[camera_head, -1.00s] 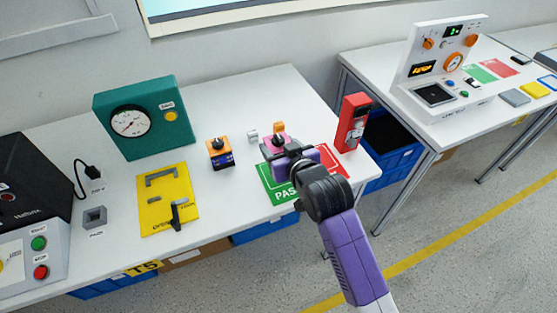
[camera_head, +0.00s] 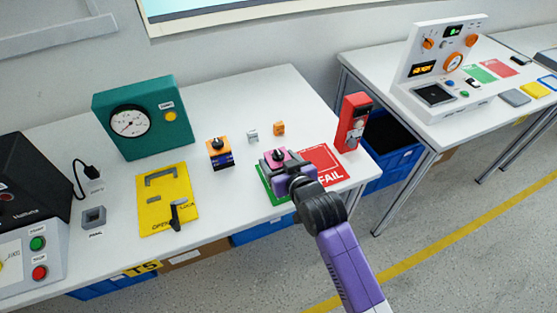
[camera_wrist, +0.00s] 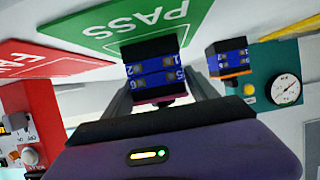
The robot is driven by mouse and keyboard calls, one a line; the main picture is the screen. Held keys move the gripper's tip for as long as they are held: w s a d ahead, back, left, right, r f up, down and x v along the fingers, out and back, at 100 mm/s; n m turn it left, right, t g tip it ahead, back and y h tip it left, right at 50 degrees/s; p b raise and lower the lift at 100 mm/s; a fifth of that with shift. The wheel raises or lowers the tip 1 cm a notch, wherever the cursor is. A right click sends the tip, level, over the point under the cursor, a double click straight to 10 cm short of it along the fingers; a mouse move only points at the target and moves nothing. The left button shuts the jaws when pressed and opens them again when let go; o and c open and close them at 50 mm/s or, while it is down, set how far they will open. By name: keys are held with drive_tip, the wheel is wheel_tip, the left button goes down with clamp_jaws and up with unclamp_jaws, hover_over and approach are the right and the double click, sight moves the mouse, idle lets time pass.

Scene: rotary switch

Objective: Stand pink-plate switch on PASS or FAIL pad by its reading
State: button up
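The pink-plate switch (camera_head: 274,158) has a black knob on top and dark blue, numbered terminal sides, which show in the wrist view (camera_wrist: 150,69). My gripper (camera_head: 287,168) is shut on it, with a finger at each side in the wrist view (camera_wrist: 158,88). The switch is upright over the green PASS pad (camera_head: 269,189); I cannot tell whether it touches the pad. My gripper hides much of that pad in the head view, but its lettering shows in the wrist view (camera_wrist: 150,18). The red FAIL pad (camera_head: 322,158) is bare, just to the right.
An orange-plate switch (camera_head: 219,153) stands to the left. A green gauge box (camera_head: 160,100), small grey (camera_head: 252,136) and orange (camera_head: 279,128) blocks stand behind. A yellow fixture (camera_head: 155,203) lies left. A red device (camera_head: 351,121) stands by the table's right edge.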

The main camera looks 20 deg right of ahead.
drive_tip(key=shift+o, duration=0.7)
drive_tip(key=shift+r, duration=0.25)
drive_tip(key=v, duration=1.2)
drive_tip(key=shift+f, duration=0.1)
drive_tip(key=s+f, duration=0.3)
drive_tip(key=s, duration=0.6)
drive_tip(key=s+r, duration=0.3)
drive_tip(key=s, duration=0.8)
drive_tip(key=s+r+t, duration=0.1)
drive_tip(key=s+r, duration=0.3)
drive_tip(key=s, duration=0.8)
drive_tip(key=shift+s, duration=0.3)
